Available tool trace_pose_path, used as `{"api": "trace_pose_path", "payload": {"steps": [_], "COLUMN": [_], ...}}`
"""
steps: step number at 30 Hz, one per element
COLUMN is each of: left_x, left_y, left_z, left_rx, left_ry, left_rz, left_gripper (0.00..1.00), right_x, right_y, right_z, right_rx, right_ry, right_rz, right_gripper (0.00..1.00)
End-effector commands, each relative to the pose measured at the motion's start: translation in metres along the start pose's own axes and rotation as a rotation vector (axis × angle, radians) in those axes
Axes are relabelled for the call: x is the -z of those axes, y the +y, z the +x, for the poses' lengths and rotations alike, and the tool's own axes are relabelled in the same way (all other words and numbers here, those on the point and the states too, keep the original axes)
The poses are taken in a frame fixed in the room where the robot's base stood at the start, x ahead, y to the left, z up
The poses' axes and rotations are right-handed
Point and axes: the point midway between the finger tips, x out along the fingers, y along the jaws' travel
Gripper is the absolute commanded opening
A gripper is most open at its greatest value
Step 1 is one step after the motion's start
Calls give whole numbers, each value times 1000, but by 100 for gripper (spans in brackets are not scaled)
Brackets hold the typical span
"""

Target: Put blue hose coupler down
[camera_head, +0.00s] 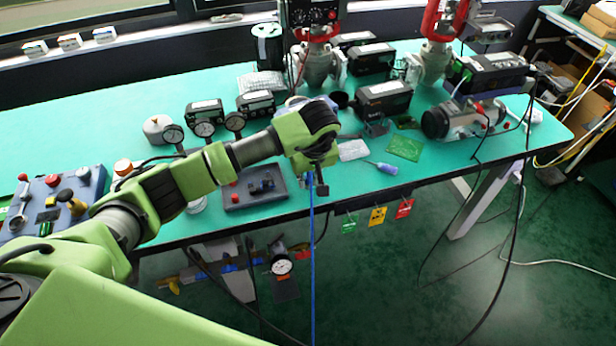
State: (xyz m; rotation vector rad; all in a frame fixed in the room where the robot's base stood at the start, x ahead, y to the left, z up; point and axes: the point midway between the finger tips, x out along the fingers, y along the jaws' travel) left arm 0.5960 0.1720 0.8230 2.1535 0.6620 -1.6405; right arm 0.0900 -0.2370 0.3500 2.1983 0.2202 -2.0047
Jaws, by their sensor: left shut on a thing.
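My left gripper (320,186) is at the end of the green arm, over the front edge of the green table. It is seen from above and is shut on the end of a thin blue hose (312,260). The hose hangs straight down in front of the table, past the bottom of the view. The blue hose coupler at the hose's end is hidden by the gripper and wrist. My right gripper is not in view.
A dark tray (240,201) lies left of the gripper; a blue-handled tool (387,168) and green board (404,148) lie right. Gauges, black boxes and a valve (318,62) stand behind. A control box (50,205) is at left. Coloured tags (377,216) hang at the front edge.

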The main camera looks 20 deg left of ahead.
Motion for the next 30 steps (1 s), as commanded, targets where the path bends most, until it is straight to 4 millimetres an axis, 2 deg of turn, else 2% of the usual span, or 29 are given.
{"api": "trace_pose_path", "payload": {"steps": [9,14,15,16,26,30], "left_x": [-1,-2,-2,-2,-2,-1], "left_y": [1,0,0,0,0,1], "left_z": [6,11,9,9,8,1], "left_rx": [-2,-2,-2,-2,-2,-4], "left_ry": [2,3,2,2,1,3], "left_rz": [0,0,0,0,0,0], "left_gripper": [0,0,24,30,30,30], "right_x": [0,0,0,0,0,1], "right_y": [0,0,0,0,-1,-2], "right_z": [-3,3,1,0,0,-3], "right_rx": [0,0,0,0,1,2], "right_ry": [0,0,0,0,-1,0], "right_rz": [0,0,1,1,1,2], "right_gripper": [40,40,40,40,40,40]}}
